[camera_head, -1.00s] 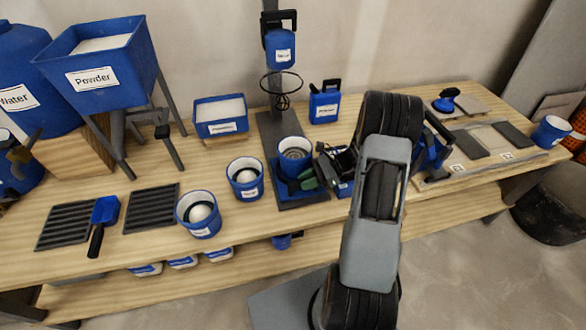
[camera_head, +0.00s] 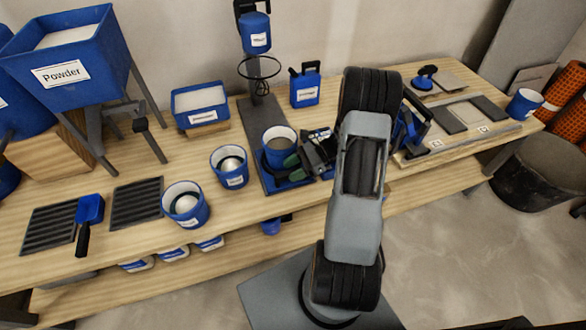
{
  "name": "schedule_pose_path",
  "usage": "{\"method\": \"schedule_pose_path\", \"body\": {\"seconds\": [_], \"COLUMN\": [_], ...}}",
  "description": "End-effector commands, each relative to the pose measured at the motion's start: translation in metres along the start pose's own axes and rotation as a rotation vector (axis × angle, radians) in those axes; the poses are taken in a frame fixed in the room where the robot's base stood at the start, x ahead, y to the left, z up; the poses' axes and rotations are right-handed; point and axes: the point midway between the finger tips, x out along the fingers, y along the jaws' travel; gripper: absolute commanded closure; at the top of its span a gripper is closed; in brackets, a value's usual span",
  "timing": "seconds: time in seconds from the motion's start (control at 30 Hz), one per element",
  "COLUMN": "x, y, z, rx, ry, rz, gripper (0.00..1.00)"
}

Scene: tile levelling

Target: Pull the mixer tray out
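The mixer tray (camera_head: 272,182) is a blue, low tray on the dark base of the mixer stand.
Two blue buckets, one in front (camera_head: 186,205) and one behind (camera_head: 230,167), stand left of the tray. A blue jerrycan (camera_head: 305,85) stands behind. A blue tool (camera_head: 411,130) stands right of my arm. The table's front edge lies just before the tray.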

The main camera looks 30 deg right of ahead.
Motion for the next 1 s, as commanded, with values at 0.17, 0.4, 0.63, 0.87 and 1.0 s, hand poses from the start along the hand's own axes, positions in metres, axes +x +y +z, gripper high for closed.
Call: {"method": "schedule_pose_path", "body": {"seconds": [0.17,0.4,0.63,0.87,1.0], "x": [0.000,-0.025,-0.073,-0.113,-0.128], "y": [0.000,-0.001,-0.001,0.000,0.000], "z": [0.000,0.000,0.000,0.000,0.000], "rx": [0.000,-0.001,-0.001,0.001,0.000], "ry": [0.000,0.000,0.000,0.001,0.000], "rz": [0.000,-0.005,-0.005,-0.004,-0.002], "gripper": [0.51,0.51,0.51,0.51,0.51]}}
